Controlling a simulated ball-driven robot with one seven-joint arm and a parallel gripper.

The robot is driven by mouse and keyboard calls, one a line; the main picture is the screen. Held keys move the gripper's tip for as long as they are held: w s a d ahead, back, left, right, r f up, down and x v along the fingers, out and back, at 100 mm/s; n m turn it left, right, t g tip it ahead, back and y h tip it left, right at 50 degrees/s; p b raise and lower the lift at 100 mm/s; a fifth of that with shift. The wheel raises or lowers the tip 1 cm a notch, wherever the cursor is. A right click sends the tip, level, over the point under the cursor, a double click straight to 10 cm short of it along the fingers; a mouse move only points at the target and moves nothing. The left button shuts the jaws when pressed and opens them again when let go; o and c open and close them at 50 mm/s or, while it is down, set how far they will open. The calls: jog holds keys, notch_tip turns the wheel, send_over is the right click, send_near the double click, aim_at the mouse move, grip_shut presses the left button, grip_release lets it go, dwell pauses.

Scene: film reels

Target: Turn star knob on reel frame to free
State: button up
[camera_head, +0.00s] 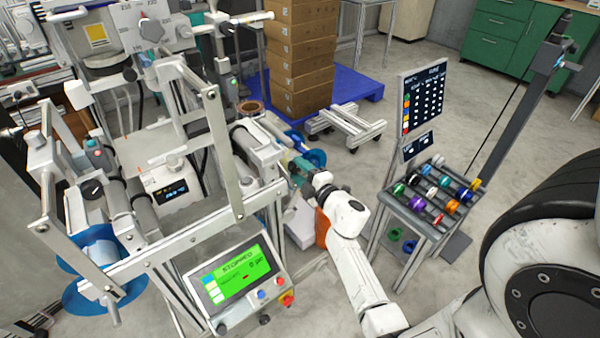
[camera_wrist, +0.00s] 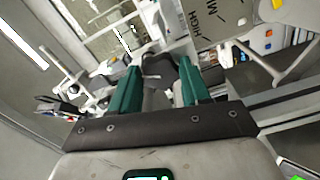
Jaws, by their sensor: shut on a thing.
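My gripper (camera_head: 303,168) with green-teal fingers is at the right end of the reel frame (camera_head: 262,200), beside a blue reel (camera_head: 317,158). In the wrist view, my gripper (camera_wrist: 158,90) has its two fingers on either side of a dark knob (camera_wrist: 158,65), and it is shut on it. I take this to be the star knob; its lobes are not clear and its turn position cannot be read. In the head view the knob is hidden by my gripper.
A panel (camera_head: 240,277) with a green screen reading "STOPPED" is at the frame's front. A rack of coloured spools (camera_head: 435,197) stands to the right. Stacked cartons (camera_head: 300,60) rest on a blue pallet (camera_head: 355,85) behind.

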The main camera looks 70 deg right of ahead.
jog(key=shift+f+n+b, duration=0.1)
jog(key=shift+n+b, duration=0.35)
jog(key=shift+n, duration=1.35)
jog(key=o, duration=1.1)
jog(key=shift+c, duration=0.2)
jog(key=v, duration=1.1)
jog(key=shift+w+d, duration=0.1)
